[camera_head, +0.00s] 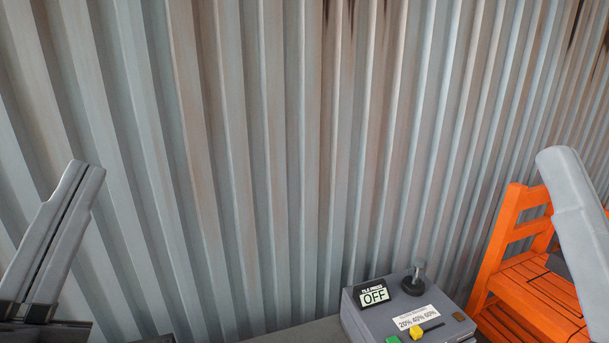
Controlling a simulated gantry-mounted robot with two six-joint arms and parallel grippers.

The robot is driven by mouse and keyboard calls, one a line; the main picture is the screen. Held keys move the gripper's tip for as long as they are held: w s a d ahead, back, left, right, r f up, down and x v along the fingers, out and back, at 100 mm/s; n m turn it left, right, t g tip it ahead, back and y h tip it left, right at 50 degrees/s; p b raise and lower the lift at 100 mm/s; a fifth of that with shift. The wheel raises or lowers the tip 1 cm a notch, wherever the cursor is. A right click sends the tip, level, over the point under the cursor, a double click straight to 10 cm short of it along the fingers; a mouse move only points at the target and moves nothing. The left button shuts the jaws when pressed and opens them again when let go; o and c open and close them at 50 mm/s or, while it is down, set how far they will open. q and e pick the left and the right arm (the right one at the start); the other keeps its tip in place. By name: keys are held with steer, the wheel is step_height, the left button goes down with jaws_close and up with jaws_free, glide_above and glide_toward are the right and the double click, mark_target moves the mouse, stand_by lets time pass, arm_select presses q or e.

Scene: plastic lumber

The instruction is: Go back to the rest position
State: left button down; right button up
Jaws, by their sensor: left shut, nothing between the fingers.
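My left gripper (79,170) is at the lower left in the head view. Its two long grey fingers point upward, lie side by side against each other and hold nothing. They are in front of the corrugated wall and touch no object. On the far right, a rounded grey part of my right gripper or arm (575,195) reaches up from the right edge. The frame cuts off the rest of it, and its finger opening does not show.
A corrugated metal wall (290,150) fills the background.

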arm_select(q)
steer(key=s+r+n+t+p, duration=0.1)
steer(key=s+r+n+p, duration=0.1)
steer(key=r+n+p, duration=0.4)
steer(key=s+r+n+p, duration=0.2)
steer(key=r+p, duration=0.6)
steer(key=r, duration=0.3)
step_height(320, 180, down, 37)
steer(key=b, duration=3.6)
steer(key=shift+a+r, duration=0.2)
